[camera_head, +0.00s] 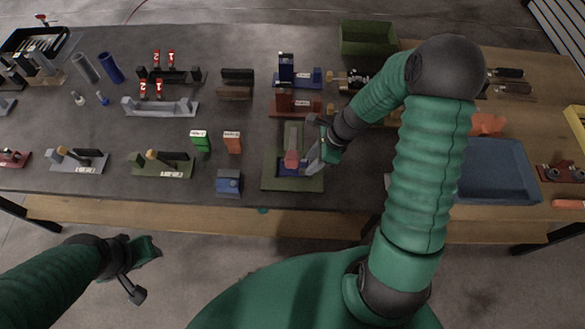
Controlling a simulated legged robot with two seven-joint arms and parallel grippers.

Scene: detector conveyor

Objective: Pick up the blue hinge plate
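A small blue block-like part (228,182) lies near the front edge of the dark table. To its right is a green fixture (308,184) with a reddish piece (291,160) and some blue (287,171) low inside it. I cannot tell which blue part is the hinge plate. My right gripper (312,158) is over the right side of the green fixture, beside the reddish piece. Its fingertips are small and partly hidden, so its opening is unclear. My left gripper (142,268) hangs in front of the table at lower left, away from all parts; its opening is unclear.
Green (200,140) and orange (232,142) small blocks stand behind the blue part. A blue tray (497,172) lies right of my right arm. A green bin (367,38) is at the back.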

